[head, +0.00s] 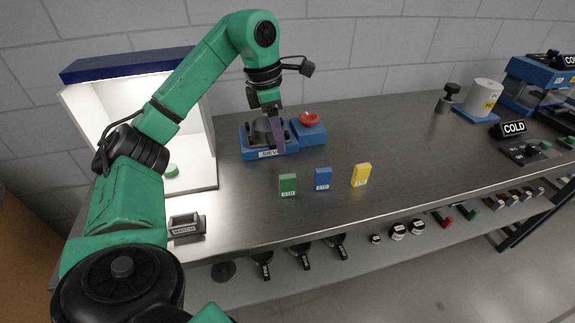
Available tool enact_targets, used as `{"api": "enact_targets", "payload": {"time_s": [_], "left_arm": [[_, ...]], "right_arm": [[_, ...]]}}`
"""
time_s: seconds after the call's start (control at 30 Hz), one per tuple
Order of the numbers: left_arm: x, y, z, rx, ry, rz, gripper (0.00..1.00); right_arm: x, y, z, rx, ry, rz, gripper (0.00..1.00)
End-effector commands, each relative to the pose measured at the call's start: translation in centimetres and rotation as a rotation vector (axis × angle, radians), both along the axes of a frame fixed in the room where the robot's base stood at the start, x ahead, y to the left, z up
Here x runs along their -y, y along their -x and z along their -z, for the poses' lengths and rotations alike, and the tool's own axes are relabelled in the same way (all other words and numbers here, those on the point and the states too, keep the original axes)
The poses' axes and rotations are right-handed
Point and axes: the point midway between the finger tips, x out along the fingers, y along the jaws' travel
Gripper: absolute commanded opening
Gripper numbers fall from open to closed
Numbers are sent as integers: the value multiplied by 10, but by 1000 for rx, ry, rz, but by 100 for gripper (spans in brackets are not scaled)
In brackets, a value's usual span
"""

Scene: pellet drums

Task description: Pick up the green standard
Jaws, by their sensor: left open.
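The green standard (288,185) is a small upright green block with a white label, on the steel bench in the middle of the head view. A blue block (322,179) and a yellow block (361,175) stand in a row to its right, apart from each other. My left gripper (276,132) points down behind the green standard, at the blue device (255,153) with a red button. It is open and does not touch the green standard. Whether it touches the device is unclear. My right gripper is not in view.
A lit white booth (205,165) with a blue top stands at the left, with a green disc (171,171) inside. A small grey holder (186,226) sits near the front edge. The bench around the blocks is clear.

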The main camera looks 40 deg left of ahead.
Motion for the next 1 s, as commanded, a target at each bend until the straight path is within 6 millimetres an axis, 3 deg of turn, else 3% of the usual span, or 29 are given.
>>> {"api": "enact_targets", "payload": {"time_s": [0.13, 0.23, 0.4, 0.57, 0.73, 0.97, 1.0], "left_arm": [[0, 1, 29, -15, -7, -2, 57], [4, -2, 59, -14, -6, -1, 57], [7, -6, 85, -13, -8, -2, 57], [10, -9, 104, -13, -6, -1, 57], [14, -13, 136, -13, -5, -1, 57], [15, -14, 143, -8, -6, -1, 57], [15, -14, 143, -8, -5, -1, 54]], "right_arm": [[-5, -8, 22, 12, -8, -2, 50], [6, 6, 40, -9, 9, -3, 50], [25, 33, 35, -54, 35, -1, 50], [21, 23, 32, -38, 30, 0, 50], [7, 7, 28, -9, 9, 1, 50], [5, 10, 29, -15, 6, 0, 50], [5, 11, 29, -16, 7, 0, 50]]}}
